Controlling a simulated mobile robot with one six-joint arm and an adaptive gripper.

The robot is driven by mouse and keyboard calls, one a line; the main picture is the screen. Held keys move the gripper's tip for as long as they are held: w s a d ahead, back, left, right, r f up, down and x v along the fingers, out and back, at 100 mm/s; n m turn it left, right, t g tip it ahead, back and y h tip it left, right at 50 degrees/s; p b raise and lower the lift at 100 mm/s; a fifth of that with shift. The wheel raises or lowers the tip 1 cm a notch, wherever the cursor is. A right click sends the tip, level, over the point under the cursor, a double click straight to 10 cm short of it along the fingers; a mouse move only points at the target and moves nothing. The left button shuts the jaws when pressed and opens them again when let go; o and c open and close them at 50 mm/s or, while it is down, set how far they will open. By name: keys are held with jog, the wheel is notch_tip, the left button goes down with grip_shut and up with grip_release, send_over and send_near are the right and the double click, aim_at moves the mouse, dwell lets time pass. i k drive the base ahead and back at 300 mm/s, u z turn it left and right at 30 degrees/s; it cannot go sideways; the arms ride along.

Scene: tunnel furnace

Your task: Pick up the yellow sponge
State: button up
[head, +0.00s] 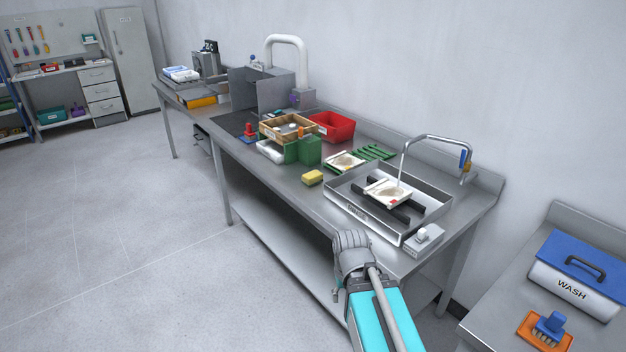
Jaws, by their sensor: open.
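The yellow sponge (313,177) lies flat on the steel bench (292,193), near its front edge. It is left of the sink tray and clear of other things. My gripper (351,240) shows as a grey ribbed end on my arm, at the bench's front edge. It is below and to the right of the sponge, apart from it. The gripper is open and nothing shows in it; its fingertips are hard to make out.
The steel sink tray (345,208) with a tap (437,137) stands right of the sponge. A small white-topped box (424,240) sits at the front right. Bare bench surrounds the sponge's front.

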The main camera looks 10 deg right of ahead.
aim_at(314, 177)
jog(key=u, duration=0.05)
jog(key=i, duration=1)
jog(key=z, duration=0.05)
